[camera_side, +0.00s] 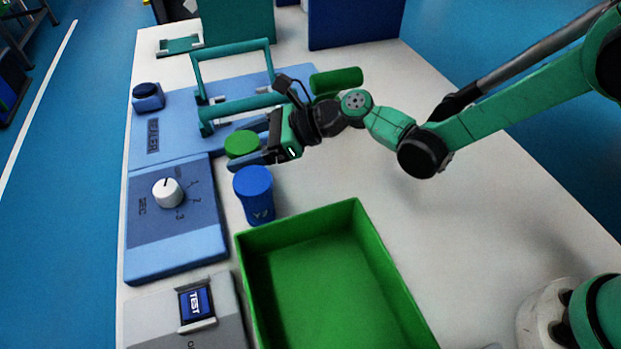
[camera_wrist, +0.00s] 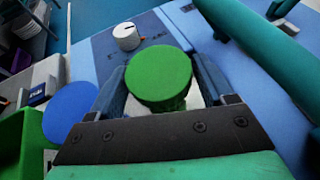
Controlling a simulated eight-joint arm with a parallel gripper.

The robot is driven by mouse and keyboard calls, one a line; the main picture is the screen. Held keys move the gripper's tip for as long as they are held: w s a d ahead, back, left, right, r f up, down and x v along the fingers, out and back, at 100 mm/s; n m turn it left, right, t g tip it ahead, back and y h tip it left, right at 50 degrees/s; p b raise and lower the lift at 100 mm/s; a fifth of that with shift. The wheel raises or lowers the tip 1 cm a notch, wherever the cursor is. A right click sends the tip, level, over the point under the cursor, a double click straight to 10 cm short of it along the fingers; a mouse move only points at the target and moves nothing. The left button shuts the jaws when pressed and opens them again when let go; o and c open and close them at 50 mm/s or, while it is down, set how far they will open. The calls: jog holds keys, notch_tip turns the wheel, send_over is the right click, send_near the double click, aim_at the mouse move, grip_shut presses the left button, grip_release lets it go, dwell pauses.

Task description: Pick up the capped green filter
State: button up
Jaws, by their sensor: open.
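A green round-topped piece (camera_side: 242,143), which looks like the capped green filter, stands by the blue panels in the side view. In the wrist view its green top (camera_wrist: 158,76) sits between the two fingers. My gripper (camera_side: 252,142) is open around it, with one finger on each side. In the wrist view my gripper (camera_wrist: 160,82) shows a finger to the left and to the right of the green top. I cannot tell if either finger touches it. Its lower part is mostly hidden by the gripper.
A blue capped cup (camera_side: 254,193) stands close in front of the gripper. A green open bin (camera_side: 372,255) is nearer the camera. A teal handle frame (camera_side: 200,95) and a green cylinder (camera_side: 336,80) are behind. A dial panel (camera_side: 145,235) is left. White table is free at right.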

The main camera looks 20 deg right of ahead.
jog(key=c, duration=1)
jog(key=shift+o, duration=0.2)
